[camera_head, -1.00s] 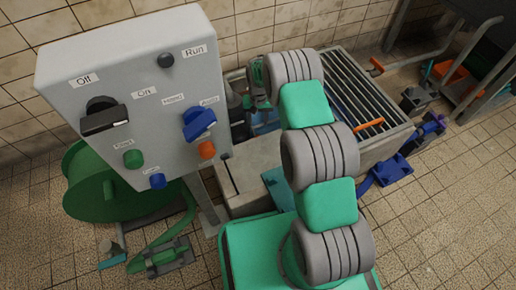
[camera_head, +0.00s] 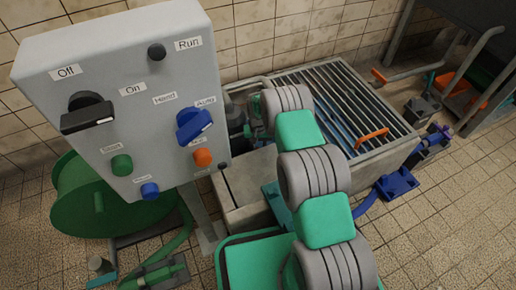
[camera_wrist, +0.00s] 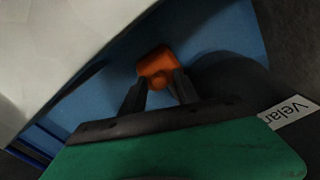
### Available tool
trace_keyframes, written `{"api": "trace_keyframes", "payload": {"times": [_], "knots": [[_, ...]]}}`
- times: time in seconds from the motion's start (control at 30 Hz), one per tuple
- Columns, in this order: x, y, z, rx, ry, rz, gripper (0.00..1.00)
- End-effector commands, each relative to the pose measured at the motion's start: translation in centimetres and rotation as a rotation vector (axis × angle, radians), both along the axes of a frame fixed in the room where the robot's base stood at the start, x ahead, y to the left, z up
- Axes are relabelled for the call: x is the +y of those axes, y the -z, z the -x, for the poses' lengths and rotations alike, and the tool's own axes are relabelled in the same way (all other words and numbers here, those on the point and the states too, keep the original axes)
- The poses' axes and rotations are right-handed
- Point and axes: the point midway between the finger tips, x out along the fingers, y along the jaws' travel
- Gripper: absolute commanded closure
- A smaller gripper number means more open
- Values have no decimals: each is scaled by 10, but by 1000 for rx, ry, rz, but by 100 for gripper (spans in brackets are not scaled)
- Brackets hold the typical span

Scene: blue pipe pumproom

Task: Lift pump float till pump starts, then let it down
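In the wrist view an orange piece (camera_wrist: 155,62), which looks like the pump float, sits at the fingertips of my gripper (camera_wrist: 160,80). The dark fingers flank its near part with no clear gap, over a blue surface. In the head view my grey and green arm reaches to the pit beside the grating and hides the float and most of the gripper. The grey control box (camera_head: 120,90) stands at left. Its Run lamp (camera_head: 156,52) is dark. It has a black Off/On switch (camera_head: 87,113) and a blue Hand/Auto switch (camera_head: 194,124).
A grating (camera_head: 340,100) with an orange handle (camera_head: 371,138) covers the basin behind my arm. A green reel (camera_head: 80,205) stands below the control box. Blue fittings (camera_head: 398,182) lie at right. The tiled floor (camera_head: 450,220) is clear at front right.

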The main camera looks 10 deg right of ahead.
Motion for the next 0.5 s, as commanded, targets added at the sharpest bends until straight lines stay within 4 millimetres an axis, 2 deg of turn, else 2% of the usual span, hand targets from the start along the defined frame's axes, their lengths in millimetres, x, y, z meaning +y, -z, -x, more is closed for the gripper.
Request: {"api": "trace_keyframes", "payload": {"times": [0.07,0.4,0.5], "knots": [[0,0,0,0,0,0,70],[0,0,0,0,0,0,98],[0,0,0,0,0,0,100]]}}
